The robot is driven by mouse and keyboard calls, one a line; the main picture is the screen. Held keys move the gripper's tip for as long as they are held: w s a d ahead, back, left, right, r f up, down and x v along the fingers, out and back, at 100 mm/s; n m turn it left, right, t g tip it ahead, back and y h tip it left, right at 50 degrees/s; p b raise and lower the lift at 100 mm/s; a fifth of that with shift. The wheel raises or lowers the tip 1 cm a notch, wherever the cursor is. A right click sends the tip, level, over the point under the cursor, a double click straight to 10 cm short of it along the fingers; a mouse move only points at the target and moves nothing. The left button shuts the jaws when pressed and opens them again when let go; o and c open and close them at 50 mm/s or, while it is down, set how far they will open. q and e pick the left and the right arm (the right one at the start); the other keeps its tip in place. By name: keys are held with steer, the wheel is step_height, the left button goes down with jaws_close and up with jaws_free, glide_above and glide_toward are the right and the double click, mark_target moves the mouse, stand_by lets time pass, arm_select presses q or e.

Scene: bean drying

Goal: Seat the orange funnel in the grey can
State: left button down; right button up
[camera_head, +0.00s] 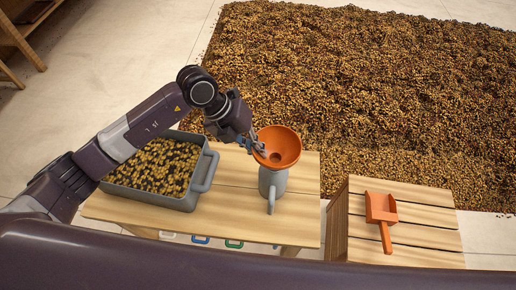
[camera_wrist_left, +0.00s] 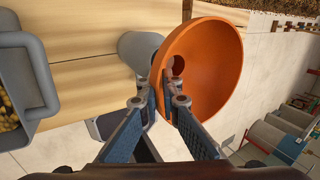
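The orange funnel (camera_head: 283,143) is over the mouth of the grey can (camera_head: 272,184), wide side up. It also shows in the wrist view (camera_wrist_left: 222,70), with the can (camera_wrist_left: 136,46) directly behind its narrow side. The spout is hidden, so I cannot tell whether it is inside the can or how far down. The can stands upright on the wooden table, its handle facing the front. My left gripper (camera_head: 260,149) is shut on the funnel's wall at the rim, one finger inside and one outside (camera_wrist_left: 168,100). My right gripper is not in view.
A grey crate of beans (camera_head: 207,172) stands left of the can on the table (camera_head: 240,222). An orange scoop (camera_head: 381,212) lies on a lower slatted wooden surface (camera_head: 425,225) to the right. A large bed of beans (camera_head: 370,80) covers the floor behind.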

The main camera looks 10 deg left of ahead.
arm_select(q)
steer(key=shift+f+b, duration=0.85)
steer(key=shift+f, duration=0.4)
steer(key=shift+f, duration=0.15)
steer(key=shift+f+b, duration=0.25)
steer(key=shift+b, duration=0.05)
steer(key=shift+f, duration=0.1)
steer(key=c, duration=2.1)
jaws_free()
